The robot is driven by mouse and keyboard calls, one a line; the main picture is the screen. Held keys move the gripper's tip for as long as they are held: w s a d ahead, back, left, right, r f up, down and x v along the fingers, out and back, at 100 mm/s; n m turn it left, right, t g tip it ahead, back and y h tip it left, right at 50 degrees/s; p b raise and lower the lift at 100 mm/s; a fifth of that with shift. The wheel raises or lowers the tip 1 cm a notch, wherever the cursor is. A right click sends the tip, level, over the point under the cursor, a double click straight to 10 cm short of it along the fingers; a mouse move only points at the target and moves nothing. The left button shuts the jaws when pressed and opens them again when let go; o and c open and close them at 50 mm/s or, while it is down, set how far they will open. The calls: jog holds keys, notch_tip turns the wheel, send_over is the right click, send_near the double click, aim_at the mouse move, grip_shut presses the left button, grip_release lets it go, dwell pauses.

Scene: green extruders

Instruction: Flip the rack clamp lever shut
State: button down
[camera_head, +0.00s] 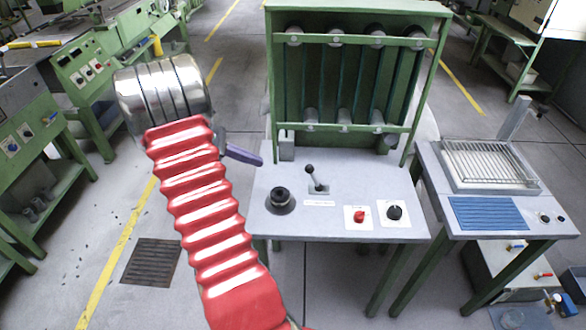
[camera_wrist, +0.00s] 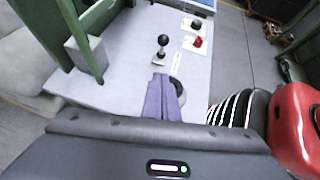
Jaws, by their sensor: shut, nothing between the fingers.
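A short lever with a black ball knob (camera_head: 312,176) rises from a slotted plate on the grey console top, in front of the green rack (camera_head: 272,80). It leans slightly back toward the rack and left. In the wrist view the lever (camera_wrist: 162,45) stands just beyond my fingertips, apart from them. My gripper (camera_head: 258,160) has purple fingers, pressed together and empty, left of the lever near the console's left edge. The closed fingers also show in the wrist view (camera_wrist: 160,78). No other clamp part can be made out clearly.
A round black knob (camera_head: 280,199) sits left of the lever; my fingers partly cover it in the wrist view. A red knob (camera_head: 361,215) and a black knob (camera_head: 395,212) are to the right. A green rack post (camera_wrist: 83,45) stands at left in the wrist view.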

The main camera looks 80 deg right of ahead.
send_near(314, 177)
jog(key=shift+w+f, duration=0.95)
jog(key=shift+f, duration=0.2)
jog(key=s, duration=0.1)
jog(key=s+d, duration=0.1)
jog(key=s+r, duration=0.1)
jog(key=shift+s+d, duration=0.1)
jog(key=shift+d, duration=0.15)
